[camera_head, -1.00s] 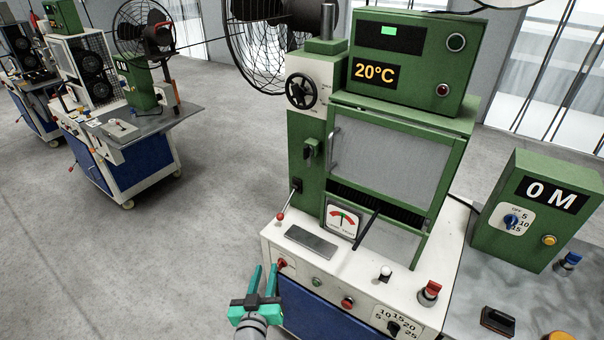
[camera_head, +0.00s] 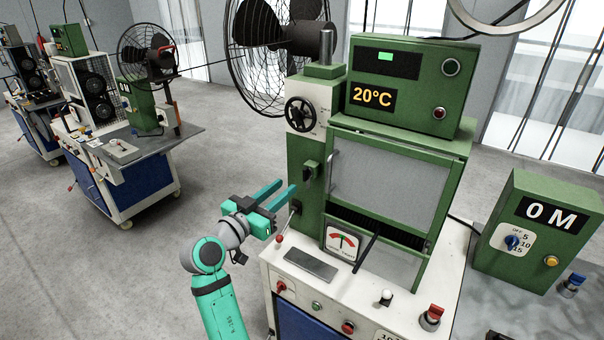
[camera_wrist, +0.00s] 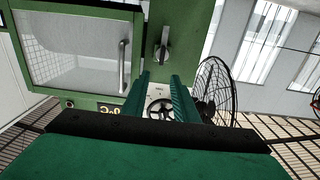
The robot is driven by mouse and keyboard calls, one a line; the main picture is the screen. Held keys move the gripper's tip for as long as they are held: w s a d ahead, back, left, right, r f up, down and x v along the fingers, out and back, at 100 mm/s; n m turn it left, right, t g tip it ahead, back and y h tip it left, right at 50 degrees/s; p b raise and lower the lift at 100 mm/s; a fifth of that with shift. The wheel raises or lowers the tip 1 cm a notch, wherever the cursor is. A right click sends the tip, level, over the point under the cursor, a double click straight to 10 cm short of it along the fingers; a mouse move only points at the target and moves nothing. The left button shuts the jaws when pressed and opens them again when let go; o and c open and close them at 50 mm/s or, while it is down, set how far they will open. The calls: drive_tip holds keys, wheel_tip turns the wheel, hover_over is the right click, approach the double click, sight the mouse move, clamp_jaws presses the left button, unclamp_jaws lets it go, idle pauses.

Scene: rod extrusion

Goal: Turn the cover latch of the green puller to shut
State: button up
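The green puller (camera_head: 305,150) stands on a white bench. Its cover (camera_head: 390,190) is a framed panel with a grey window and a handle (camera_head: 334,172) at its left side; it looks closed. The dark cover latch (camera_head: 308,173) sits on the post left of the cover. In the wrist view the latch (camera_wrist: 163,45) is a grey knob standing roughly upright in the picture, beyond the fingertips. My gripper (camera_head: 289,185) is open and empty, a little left of and below the latch, apart from it. Its two green fingers also show in the wrist view (camera_wrist: 160,80).
A black handwheel (camera_head: 301,113) is above the latch, and a fan (camera_head: 262,60) is behind. A green control box (camera_head: 540,235) stands at right.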

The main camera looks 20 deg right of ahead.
sight(305, 171)
drive_tip(key=x, duration=0.9)
drive_tip(key=shift+w+a, duration=0.1)
drive_tip(key=shift+w, duration=0.4)
drive_tip(key=shift+s+d, duration=0.2)
drive_tip(key=shift+d, duration=0.35)
drive_tip(key=shift+s+d, duration=0.1)
drive_tip(key=shift+d, duration=0.05)
clamp_jaws()
